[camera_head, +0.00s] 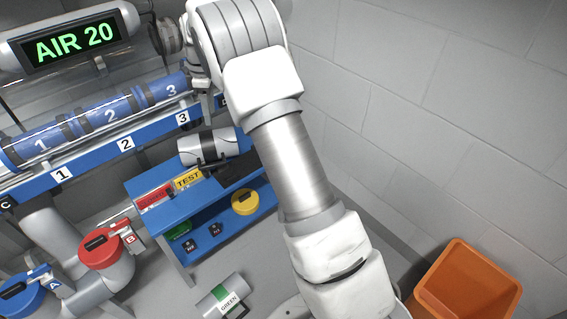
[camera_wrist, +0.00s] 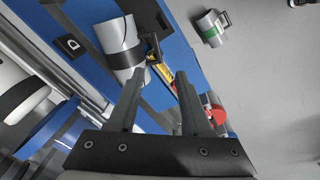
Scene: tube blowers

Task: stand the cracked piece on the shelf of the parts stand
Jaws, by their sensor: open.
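A grey-white tube piece (camera_head: 205,147) with a dark band and handle lies on the blue parts stand (camera_head: 150,187), by the TEST label. I cannot make out a crack on it. In the wrist view the banded piece (camera_wrist: 118,40) is ahead and left of my fingertips. My gripper (camera_wrist: 162,78) is open, with nothing between its fingers; a gap to the piece's handle cannot be judged. In the head view my gripper is mostly hidden by my arm. The stand's lower shelf (camera_head: 215,222) holds a yellow cap (camera_head: 245,201) and small dark blocks.
A GREEN-labelled grey piece (camera_head: 222,296) lies on the floor in front of the stand. A blue rail with numbered tubes (camera_head: 110,117) runs behind it. Pipes with a red cap (camera_head: 103,248) stand left. An orange bin (camera_head: 465,285) is at lower right.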

